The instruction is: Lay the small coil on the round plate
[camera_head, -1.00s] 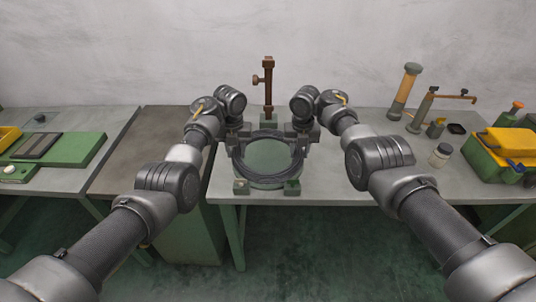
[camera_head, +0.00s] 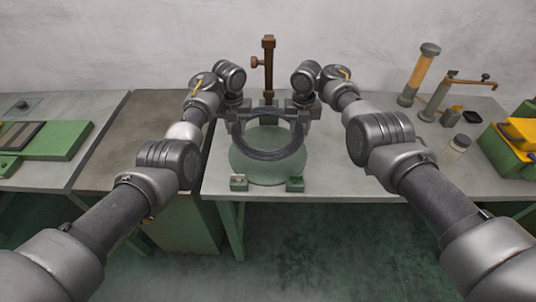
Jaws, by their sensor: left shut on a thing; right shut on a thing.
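The small coil (camera_head: 269,154) is a dark ring held between my two grippers. My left gripper (camera_head: 235,116) is shut on its left side, and my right gripper (camera_head: 303,116) is shut on its right side. The round plate (camera_head: 266,177) is a pale green disc on the grey table, seen below and through the ring. The coil looks tilted, and its lower edge overlaps the plate in the picture. It seems to hang above the plate, but the exact gap cannot be told. The fingertips are partly hidden by the wrists.
Small green blocks (camera_head: 239,183) (camera_head: 295,184) sit at the plate's front edge. A brown post (camera_head: 268,65) stands behind the plate. An orange-grey cylinder (camera_head: 419,74), a jar (camera_head: 456,148) and a green-yellow box (camera_head: 515,140) are at the right. The front table strip is bare.

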